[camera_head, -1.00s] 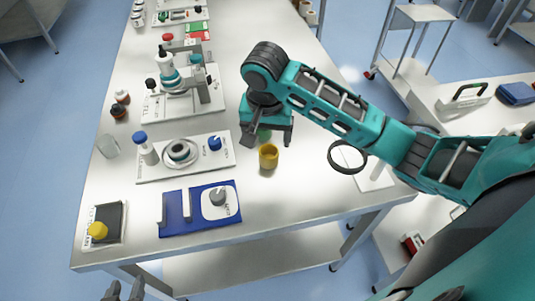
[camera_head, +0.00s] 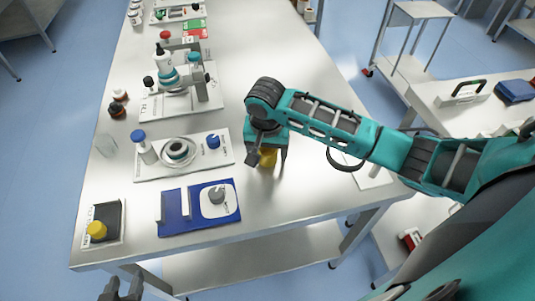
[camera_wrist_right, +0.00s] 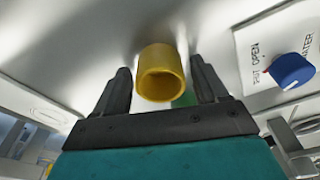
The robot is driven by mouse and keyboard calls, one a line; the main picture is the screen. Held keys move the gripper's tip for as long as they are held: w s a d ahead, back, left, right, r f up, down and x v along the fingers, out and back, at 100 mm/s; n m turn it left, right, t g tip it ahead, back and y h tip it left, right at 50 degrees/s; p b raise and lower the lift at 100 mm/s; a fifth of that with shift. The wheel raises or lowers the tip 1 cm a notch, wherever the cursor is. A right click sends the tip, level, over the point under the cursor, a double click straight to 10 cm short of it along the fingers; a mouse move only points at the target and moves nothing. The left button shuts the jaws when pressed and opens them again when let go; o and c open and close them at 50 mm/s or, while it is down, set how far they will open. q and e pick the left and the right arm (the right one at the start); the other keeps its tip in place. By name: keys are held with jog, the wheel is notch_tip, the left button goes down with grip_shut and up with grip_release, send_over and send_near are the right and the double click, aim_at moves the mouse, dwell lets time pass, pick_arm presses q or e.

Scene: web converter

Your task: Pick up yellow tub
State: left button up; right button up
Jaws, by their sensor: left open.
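The yellow tub (camera_head: 268,158) stands on the white worktable, largely hidden by my right gripper in the head view. In the right wrist view the yellow tub (camera_wrist_right: 160,75) lies between the two dark fingers of my right gripper (camera_wrist_right: 163,88), with a small gap on each side. The right gripper (camera_head: 266,160) is open and comes down over the tub from above. My left gripper (camera_head: 122,288) is open and empty at the lower left, off the table's front edge.
A blue tray (camera_head: 180,212) and a white panel with a dish and blue knob (camera_head: 213,141) lie left of the tub. A green item (camera_wrist_right: 186,99) shows partly behind the tub in the wrist view.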

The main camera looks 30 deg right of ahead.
jog(key=c, duration=0.9)
jog(key=shift+o, duration=0.2)
jog(key=shift+r, duration=0.1)
